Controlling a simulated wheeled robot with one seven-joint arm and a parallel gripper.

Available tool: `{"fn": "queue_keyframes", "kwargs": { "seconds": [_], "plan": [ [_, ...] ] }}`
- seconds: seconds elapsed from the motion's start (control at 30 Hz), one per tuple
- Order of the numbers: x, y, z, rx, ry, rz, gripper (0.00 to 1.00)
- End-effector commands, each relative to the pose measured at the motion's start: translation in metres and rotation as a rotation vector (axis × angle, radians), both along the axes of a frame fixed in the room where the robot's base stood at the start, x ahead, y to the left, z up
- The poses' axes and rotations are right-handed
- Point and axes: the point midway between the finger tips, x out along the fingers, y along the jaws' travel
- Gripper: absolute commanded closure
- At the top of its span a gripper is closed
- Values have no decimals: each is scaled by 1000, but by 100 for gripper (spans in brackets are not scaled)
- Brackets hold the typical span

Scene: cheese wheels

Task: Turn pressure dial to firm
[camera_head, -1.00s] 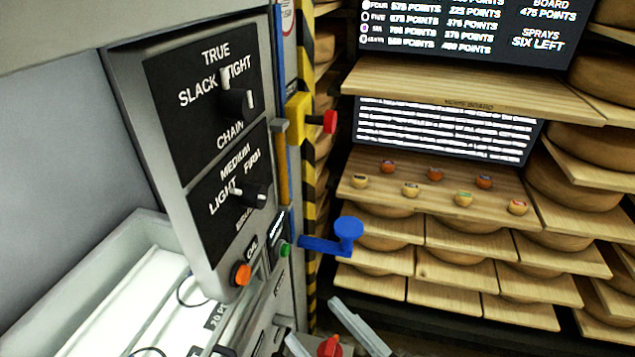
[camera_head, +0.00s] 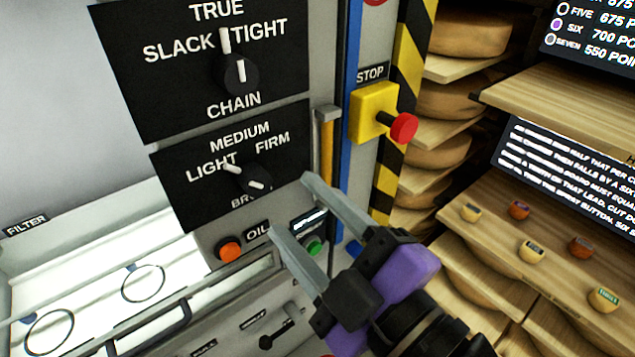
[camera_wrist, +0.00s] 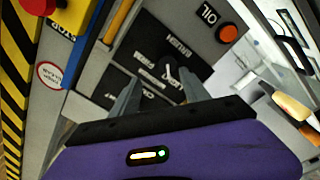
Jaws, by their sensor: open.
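The dial with LIGHT, MEDIUM and FIRM markings (camera_head: 254,181) is a black knob on the lower black panel, with a partly hidden label starting "BR" below it. A white mark at the knob's upper left lies toward LIGHT. In the wrist view the dial (camera_wrist: 171,69) shows beyond my fingers, with BRUSH readable beside it. My gripper (camera_head: 291,204) is open and empty, with its fingers apart. It is to the lower right of the dial, apparently not touching it.
Above is the TRUE/SLACK/TIGHT chain dial (camera_head: 239,75). An orange OIL button (camera_head: 229,249) and a green button (camera_head: 313,246) lie below. A red STOP knob on a yellow box (camera_head: 374,112) juts out at the right. Shelves of cheese wheels (camera_head: 465,35) stand farther right.

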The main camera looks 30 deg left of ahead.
Motion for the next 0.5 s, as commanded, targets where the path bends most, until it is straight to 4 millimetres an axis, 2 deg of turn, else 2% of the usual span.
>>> {"fn": "queue_keyframes", "kwargs": {
  "seconds": [0.1,0.27,0.5],
  "plan": [
    [-6,3,-9,-61,-50,25,46],
    [-2,12,-9,-74,-72,25,46],
    [11,46,-8,-73,-69,26,46]
  ]
}}
